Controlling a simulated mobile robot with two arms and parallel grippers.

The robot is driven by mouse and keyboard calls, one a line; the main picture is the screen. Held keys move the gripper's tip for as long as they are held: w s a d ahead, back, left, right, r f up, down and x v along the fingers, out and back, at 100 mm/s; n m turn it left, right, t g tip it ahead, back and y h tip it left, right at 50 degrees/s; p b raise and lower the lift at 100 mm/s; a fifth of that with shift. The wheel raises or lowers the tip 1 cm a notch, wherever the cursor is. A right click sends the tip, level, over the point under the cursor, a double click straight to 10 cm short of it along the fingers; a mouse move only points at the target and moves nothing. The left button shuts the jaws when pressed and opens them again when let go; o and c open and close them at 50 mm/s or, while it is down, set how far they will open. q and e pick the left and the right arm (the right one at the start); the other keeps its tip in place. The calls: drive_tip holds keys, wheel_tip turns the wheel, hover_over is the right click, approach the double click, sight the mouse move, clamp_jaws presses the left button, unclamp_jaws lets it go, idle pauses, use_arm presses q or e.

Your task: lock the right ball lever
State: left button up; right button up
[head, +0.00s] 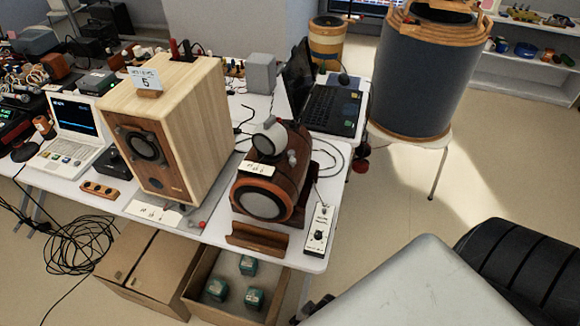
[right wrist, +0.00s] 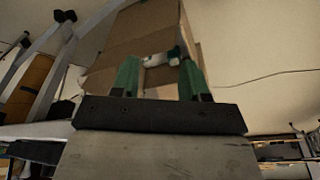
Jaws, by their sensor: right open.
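A light wooden speaker (head: 200,130) stands on a grey plate on the white table in the head view. A small lever with a red ball (head: 201,224) shows at the plate's front right corner, below the speaker. Its exact position, locked or not, is too small to tell. My right gripper (right wrist: 158,76) shows in the right wrist view with its two green fingers apart and nothing between them. It faces a cardboard box; no ball lever is clear in that view. My left gripper is not in view.
A round brown speaker (head: 265,198) and a small switch box (head: 319,232) stand right of the wooden speaker. An open carton (head: 196,296) with teal items is under the table edge. A laptop (head: 68,150) is at left; cables hang there. A large drum-shaped object (head: 420,75) stands behind at right.

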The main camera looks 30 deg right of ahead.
sight(293, 164)
drive_tip(key=w+d+r+m+t+h, duration=0.1)
drive_tip(key=w+r, duration=0.1)
drive_tip(key=r, duration=0.7)
drive_tip(key=w+d+r+m+t+h, duration=0.1)
drive_tip(key=w+d+r, duration=0.15)
drive_tip(key=r, duration=0.65)
drive_tip(key=w+d+r+m+t+h, duration=0.3)
drive_tip(key=w+r+m+t+h, duration=0.35)
drive_tip(key=w+r+t, duration=0.65)
drive_tip(key=shift+n+g+h, duration=0.25)
drive_tip(key=shift+g+h, duration=0.1)
drive_tip(key=shift+g, duration=0.55)
drive_tip(key=p+x, duration=0.1)
drive_tip(key=x, duration=0.2)
drive_tip(key=p+x, duration=0.1)
drive_tip(key=x, duration=0.2)
drive_tip(key=p+x, duration=0.2)
drive_tip(key=x, duration=0.1)
drive_tip(key=shift+w+a+f, duration=0.15)
drive_tip(key=shift+w+f, duration=0.25)
drive_tip(key=shift+w, duration=0.05)
drive_tip(key=shift+w+d+f, duration=0.1)
drive_tip(key=shift+w+d, duration=0.25)
drive_tip(key=shift+w, duration=0.2)
clamp_jaws()
